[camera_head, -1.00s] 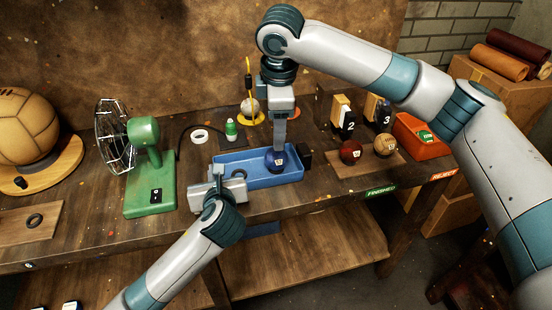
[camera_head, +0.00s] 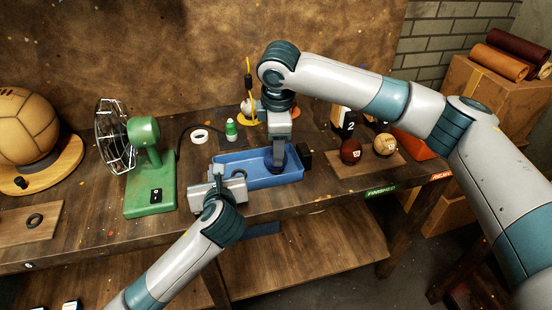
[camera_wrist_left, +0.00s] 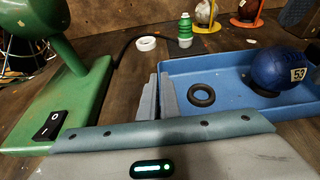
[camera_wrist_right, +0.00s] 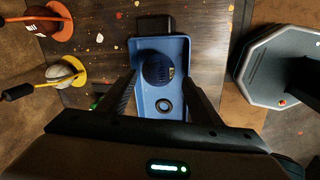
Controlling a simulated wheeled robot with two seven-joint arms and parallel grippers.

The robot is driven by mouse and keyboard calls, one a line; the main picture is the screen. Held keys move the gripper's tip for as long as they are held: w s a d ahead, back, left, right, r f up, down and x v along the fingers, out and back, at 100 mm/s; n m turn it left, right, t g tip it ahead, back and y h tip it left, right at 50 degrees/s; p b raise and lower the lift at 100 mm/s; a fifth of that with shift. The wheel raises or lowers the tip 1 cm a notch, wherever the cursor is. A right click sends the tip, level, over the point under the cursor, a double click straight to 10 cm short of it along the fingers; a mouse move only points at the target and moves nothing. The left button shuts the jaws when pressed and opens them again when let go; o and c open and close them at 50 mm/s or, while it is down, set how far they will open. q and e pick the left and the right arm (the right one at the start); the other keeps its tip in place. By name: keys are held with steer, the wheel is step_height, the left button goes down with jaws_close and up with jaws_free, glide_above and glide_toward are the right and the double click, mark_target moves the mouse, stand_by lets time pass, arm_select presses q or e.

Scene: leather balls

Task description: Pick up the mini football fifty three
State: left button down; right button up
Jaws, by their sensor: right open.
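The mini football fifty three is a dark blue ball (camera_wrist_left: 277,70) with a pale "53" label, in the right part of the blue tray (camera_wrist_left: 215,66). The ball also shows in the right wrist view (camera_wrist_right: 158,70). My right gripper (camera_head: 277,162) points down over the ball, open, largely hiding it in the head view. In the right wrist view its fingers (camera_wrist_right: 160,95) stand apart on either side of the ball's line; I cannot tell whether they touch it. My left gripper (camera_wrist_left: 161,95) is at the tray's left end, fingers together, empty.
A black ring (camera_wrist_left: 201,95) lies in the tray. A green fan (camera_head: 145,165) stands left of it, a green bottle (camera_head: 231,130) and white tape roll (camera_head: 199,136) behind. A dark red ball (camera_head: 350,151) and a tan ball (camera_head: 384,144) sit to the right.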

mark_target(268, 159)
steer(key=shift+w+x, duration=0.2)
steer(key=shift+x, duration=2.4)
steer(key=shift+a, duration=0.1)
steer(key=shift+r, duration=0.1)
steer(key=c, duration=0.8)
